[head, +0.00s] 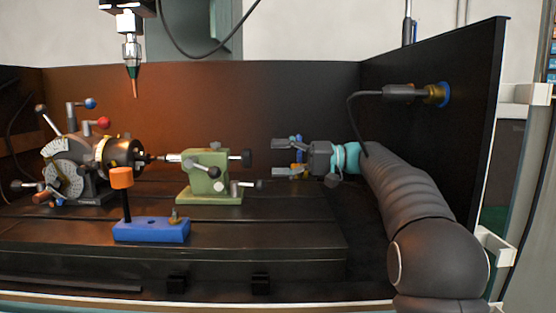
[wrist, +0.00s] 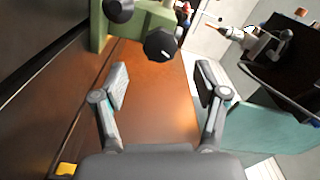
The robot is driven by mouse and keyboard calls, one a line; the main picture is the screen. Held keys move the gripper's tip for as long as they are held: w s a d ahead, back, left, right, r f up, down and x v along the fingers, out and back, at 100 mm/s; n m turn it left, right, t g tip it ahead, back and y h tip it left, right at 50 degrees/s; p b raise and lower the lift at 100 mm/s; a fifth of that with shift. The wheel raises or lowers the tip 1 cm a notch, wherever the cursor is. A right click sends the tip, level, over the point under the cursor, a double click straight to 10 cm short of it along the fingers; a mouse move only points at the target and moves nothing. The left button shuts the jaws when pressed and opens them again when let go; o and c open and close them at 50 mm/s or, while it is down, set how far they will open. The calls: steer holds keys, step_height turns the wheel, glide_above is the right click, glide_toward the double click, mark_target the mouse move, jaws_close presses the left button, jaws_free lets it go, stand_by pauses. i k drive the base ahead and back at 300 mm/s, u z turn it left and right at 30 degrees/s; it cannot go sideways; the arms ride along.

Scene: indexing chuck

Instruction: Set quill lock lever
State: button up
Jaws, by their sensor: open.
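The green tailstock (head: 209,180) stands on the dark bed in the middle of the head view. It carries several black knobs and short levers; a black knob (head: 247,158) projects from its right side and a lower lever with a round knob (head: 219,186) is on its front. I cannot tell for sure which one is the quill lock lever. My gripper (head: 284,157) is open and empty to the right of the tailstock, apart from it. In the wrist view the tailstock (wrist: 151,18) is beyond my open fingers (wrist: 161,84), with a black knob (wrist: 160,44) centred ahead.
The indexing head (head: 85,165) with blue and red lever knobs stands left of the tailstock. A blue block (head: 150,230) with an orange-topped post is in front. A spindle tool (head: 133,60) hangs above. A dark wall (head: 430,130) with a hose fitting closes the right side.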

mark_target(214, 172)
steer(key=k, duration=1)
